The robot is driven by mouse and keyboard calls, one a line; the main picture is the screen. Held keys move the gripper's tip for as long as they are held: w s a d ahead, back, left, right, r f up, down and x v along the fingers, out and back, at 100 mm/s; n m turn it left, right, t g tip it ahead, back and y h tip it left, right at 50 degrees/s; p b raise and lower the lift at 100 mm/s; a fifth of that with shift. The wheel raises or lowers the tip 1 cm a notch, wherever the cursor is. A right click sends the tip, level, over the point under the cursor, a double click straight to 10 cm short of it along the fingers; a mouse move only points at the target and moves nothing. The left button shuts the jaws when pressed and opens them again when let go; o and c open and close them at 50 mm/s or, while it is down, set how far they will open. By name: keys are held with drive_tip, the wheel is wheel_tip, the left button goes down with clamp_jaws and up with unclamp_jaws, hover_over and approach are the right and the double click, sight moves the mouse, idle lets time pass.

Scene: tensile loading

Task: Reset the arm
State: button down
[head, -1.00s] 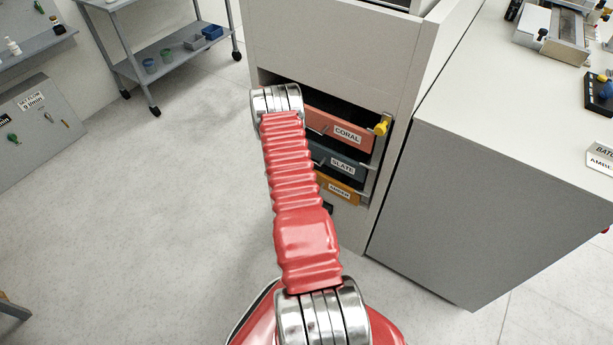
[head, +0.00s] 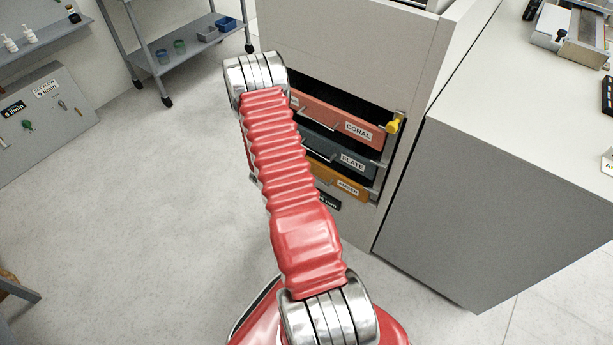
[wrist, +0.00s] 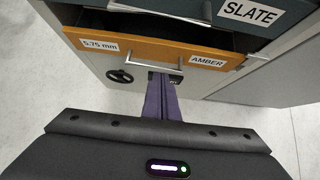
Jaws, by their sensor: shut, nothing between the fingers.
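My red arm (head: 290,180) reaches up from the bottom of the head view toward the drawer unit. Its far end and the gripper are hidden there. In the wrist view my gripper (wrist: 163,78) shows two purple fingers pressed together, shut and empty. The fingertips appear just below the metal handle of the amber drawer (wrist: 125,48); I cannot tell whether they touch it. The amber drawer also shows in the head view (head: 338,180), below the slate drawer (head: 335,152) and the coral drawer (head: 340,122).
A yellow knob (head: 393,126) sits at the right of the coral drawer. A grey trolley (head: 190,50) stands at the back left. The floor (head: 130,220) on the left is clear.

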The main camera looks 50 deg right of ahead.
drive_tip(key=shift+a+r, duration=0.2)
drive_tip(key=shift+s, duration=0.1)
idle(0.5)
